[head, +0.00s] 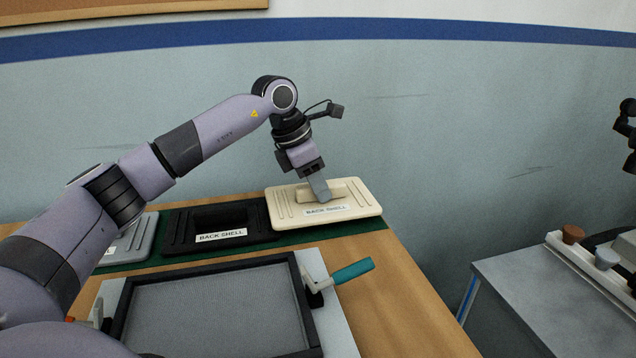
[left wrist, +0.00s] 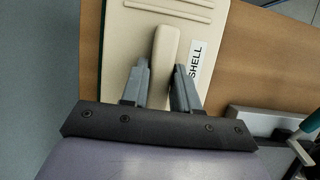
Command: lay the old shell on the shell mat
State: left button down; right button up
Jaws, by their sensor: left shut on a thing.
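A cream back shell (head: 285,212) with a white label is at the right end of the green mat (head: 262,247). My left gripper (head: 318,190) comes down from above and is shut on the raised grip bar of this shell. In the left wrist view, the fingers (left wrist: 160,82) stand on either side of the cream bar (left wrist: 165,48). The shell looks flat and at mat level; whether a small gap is under it, I cannot tell. A black back shell (head: 180,232) and a grey shell (head: 146,241) lie to its left on the mat.
A black-framed grey mesh panel (head: 215,310) with a teal-handled clamp (head: 353,271) is in front of the mat on the wooden table (head: 400,300). A wall (head: 430,130) is behind. A grey side table (head: 530,290) stands at right, beyond a gap.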

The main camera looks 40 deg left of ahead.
pick_arm(q)
jog(key=shift+f, duration=0.45)
jog(key=c, duration=0.8)
grip_release()
jog(key=shift+c, duration=0.2)
jog(key=shift+r, duration=0.3)
jog(key=v, duration=1.2)
jog(key=shift+r+p, duration=0.35)
jog(key=shift+p, duration=0.05)
